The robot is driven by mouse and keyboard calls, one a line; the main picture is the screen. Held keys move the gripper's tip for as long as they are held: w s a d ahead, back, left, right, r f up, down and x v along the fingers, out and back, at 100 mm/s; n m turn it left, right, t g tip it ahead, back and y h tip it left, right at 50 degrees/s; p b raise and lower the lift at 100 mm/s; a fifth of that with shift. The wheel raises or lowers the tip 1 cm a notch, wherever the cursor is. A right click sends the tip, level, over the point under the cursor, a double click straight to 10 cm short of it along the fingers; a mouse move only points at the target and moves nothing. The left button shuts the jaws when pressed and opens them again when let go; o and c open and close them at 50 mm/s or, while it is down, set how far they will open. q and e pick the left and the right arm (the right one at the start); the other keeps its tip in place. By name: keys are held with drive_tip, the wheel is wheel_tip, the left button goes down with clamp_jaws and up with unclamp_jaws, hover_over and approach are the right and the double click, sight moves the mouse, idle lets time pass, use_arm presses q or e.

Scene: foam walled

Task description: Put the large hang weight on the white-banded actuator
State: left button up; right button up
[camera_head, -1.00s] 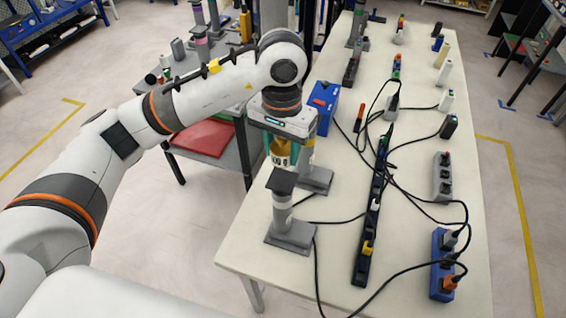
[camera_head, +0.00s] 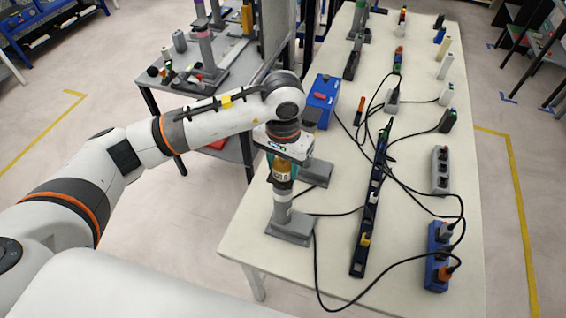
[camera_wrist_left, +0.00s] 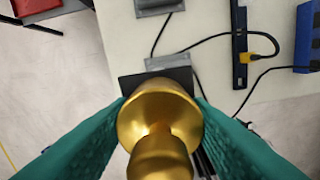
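The large gold hang weight (camera_wrist_left: 160,118) is between the teal fingers of my left gripper (camera_wrist_left: 162,102), which touch it on both sides. In the head view my left gripper (camera_head: 282,163) holds the weight (camera_head: 282,171) upright over the nearest actuator. This white-banded actuator (camera_head: 283,201) stands on a grey base (camera_head: 290,229) near the table's left edge. Its dark square top plate (camera_wrist_left: 130,82) shows just beyond the weight in the wrist view. Whether the weight touches the plate is unclear. My right gripper is not in view.
Another actuator's grey base (camera_head: 317,174) stands close behind, with its post partly hidden by my gripper. A blue box (camera_head: 322,98) is farther back. A long dark power strip (camera_head: 368,215) and loose black cables lie to the right on the white table (camera_head: 260,240).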

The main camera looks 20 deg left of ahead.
use_arm(q)
drive_tip(key=o, duration=0.4)
drive_tip(key=shift+c, duration=0.2)
drive_tip(key=shift+r, duration=0.1)
drive_tip(key=shift+r+p, duration=0.2)
drive_tip(key=shift+p, duration=0.1)
wheel_tip(320, 180, up, 4)
drive_tip(key=b, duration=0.3)
drive_tip(key=shift+r, duration=0.15)
wheel_tip(320, 180, up, 6)
drive_tip(key=shift+b, duration=0.7)
drive_tip(key=shift+r, duration=0.75)
drive_tip(key=shift+s+f, duration=0.1)
